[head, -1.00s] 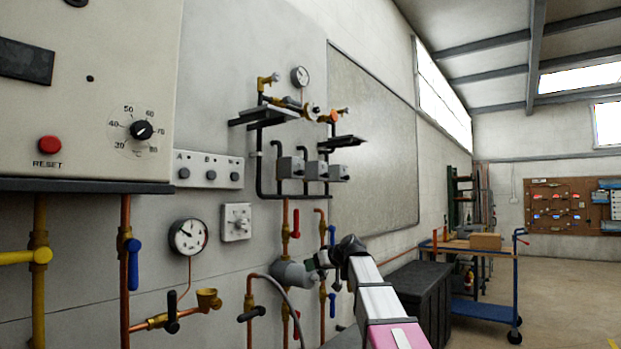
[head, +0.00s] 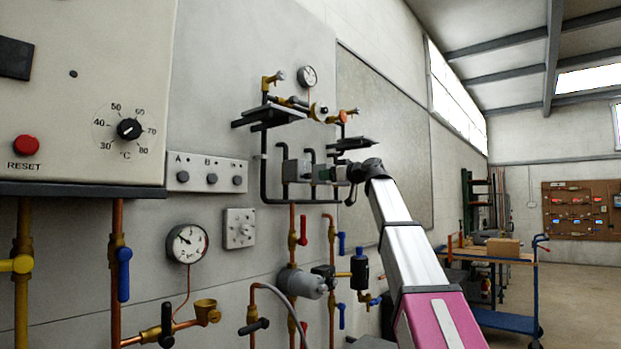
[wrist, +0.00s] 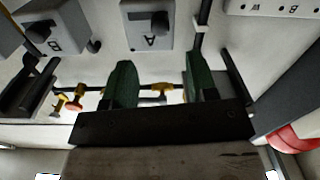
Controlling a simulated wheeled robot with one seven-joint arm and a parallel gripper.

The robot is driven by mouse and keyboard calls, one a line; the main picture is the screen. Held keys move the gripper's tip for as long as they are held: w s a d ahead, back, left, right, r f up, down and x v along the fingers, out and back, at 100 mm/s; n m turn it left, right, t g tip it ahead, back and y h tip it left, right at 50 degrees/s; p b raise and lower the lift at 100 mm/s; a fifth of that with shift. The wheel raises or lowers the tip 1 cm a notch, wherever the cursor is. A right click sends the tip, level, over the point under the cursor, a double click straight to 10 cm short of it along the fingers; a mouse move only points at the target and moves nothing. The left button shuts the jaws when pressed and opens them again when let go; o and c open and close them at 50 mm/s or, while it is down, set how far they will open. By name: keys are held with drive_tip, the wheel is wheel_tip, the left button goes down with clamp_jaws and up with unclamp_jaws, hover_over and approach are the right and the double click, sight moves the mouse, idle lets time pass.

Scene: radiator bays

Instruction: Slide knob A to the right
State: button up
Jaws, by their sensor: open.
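A grey box marked A (wrist: 146,35) is at the top middle of the wrist view, its letter upside down. It carries a dark knob, knob A (wrist: 160,22). In the head view this box appears to be the leftmost of the grey boxes (head: 293,170) on the black pipe frame. My gripper (wrist: 157,68) is open, its two green fingers apart and empty. The fingertips lie below knob A in the wrist picture, one to each side; contact is not visible.
Box B (wrist: 50,35) with its own dark knob is left of box A in the wrist view. A dark shelf (head: 356,143) juts out just above my gripper. A separate white panel lettered A and B (head: 206,174) is further left. Pipes and valves fill the wall below.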

sight(310, 176)
drive_tip(key=x, duration=0.9)
drive_tip(key=shift+w+a, duration=0.1)
